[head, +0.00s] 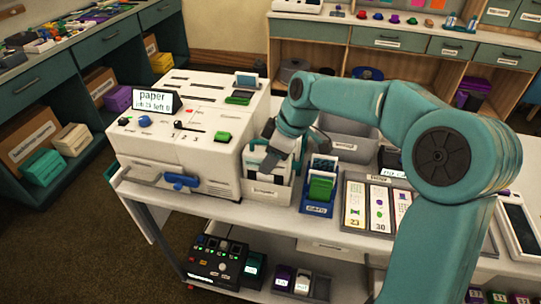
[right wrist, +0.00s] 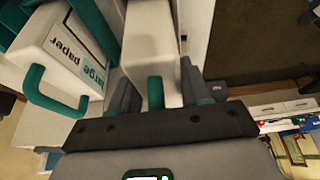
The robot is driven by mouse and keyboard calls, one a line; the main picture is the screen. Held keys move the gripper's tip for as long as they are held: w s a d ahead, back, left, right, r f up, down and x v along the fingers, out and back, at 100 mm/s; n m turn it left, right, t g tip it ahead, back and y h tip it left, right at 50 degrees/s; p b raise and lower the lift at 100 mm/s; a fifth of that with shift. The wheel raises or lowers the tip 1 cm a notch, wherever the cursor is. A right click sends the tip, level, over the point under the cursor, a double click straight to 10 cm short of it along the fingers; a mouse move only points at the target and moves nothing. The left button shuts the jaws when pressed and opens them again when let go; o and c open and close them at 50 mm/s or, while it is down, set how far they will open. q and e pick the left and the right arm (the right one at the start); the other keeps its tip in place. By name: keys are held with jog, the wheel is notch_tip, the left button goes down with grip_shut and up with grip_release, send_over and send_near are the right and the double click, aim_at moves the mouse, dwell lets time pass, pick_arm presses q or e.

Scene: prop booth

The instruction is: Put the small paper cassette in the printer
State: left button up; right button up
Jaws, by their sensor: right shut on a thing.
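The white printer (head: 185,130) stands at the left of the table, with a blue handle (head: 180,181) low on its front. A small sign (head: 157,98) on top reads "paper". My right gripper (head: 275,158) is at a pale labelled bin (head: 265,193) beside the printer. In the right wrist view my right gripper (right wrist: 157,95) is shut on the narrower white cassette (right wrist: 152,38) by its green handle. A wider white cassette (right wrist: 60,45) marked "large paper" is beside it at left, also with a green handle. The held cassette's label is hidden. My left gripper is out of view.
A blue bin (head: 319,206) with green items stands right of the pale bin. A tray of cards (head: 376,204) lies farther right. A black control box (head: 215,262) is on the lower shelf. Shelving with drawers (head: 405,38) lines the back.

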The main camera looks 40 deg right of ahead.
jog(key=shift+f+b, duration=0.8)
jog(key=shift+f, duration=0.25)
jog(key=o, duration=1.4)
jog(key=p+v, duration=0.1)
jog(key=v, duration=1.5)
jog(key=shift+s+d+r+p, duration=0.1)
jog(key=shift+r+p, duration=0.05)
jog(key=shift+p, duration=0.2)
